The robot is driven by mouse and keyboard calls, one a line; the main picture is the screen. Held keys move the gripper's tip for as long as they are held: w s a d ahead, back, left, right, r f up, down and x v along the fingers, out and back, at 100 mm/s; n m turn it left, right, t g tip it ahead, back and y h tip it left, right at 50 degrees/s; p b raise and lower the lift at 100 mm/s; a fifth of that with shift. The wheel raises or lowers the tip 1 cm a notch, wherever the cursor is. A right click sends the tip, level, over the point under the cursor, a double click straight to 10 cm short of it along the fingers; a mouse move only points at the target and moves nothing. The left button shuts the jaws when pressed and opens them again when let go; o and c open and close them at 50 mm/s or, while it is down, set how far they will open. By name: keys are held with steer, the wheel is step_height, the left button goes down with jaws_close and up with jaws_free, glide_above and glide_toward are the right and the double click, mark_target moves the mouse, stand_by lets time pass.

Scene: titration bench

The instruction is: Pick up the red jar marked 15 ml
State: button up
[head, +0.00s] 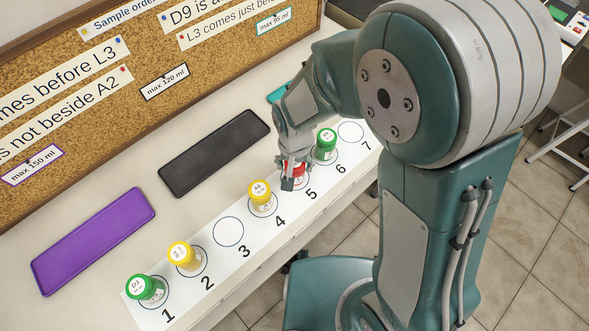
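A red-capped jar (303,171) stands at place 5 on the white numbered strip (203,263). My gripper (290,178) is down at this jar, with its fingers in front of and around the cap, covering much of it. I cannot tell whether the fingers are closed on the jar or only beside it. The jar's label is hidden, so its 15 ml mark cannot be read. The jar appears to stand on the strip.
Yellow jars stand at place 2 (183,257) and place 4 (262,198). Circles 3 and 7 are empty. Purple (94,241) and black (214,152) mats lie behind, before a corkboard (150,85).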

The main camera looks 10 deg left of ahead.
steer(key=c, duration=0.3)
steer(key=shift+r, duration=0.4)
step_height(320, 180, up, 2)
steer(key=shift+r, duration=0.2)
steer(key=s+d+r, duration=0.1)
steer(key=s+r, duration=0.9)
steer(key=s, duration=0.4)
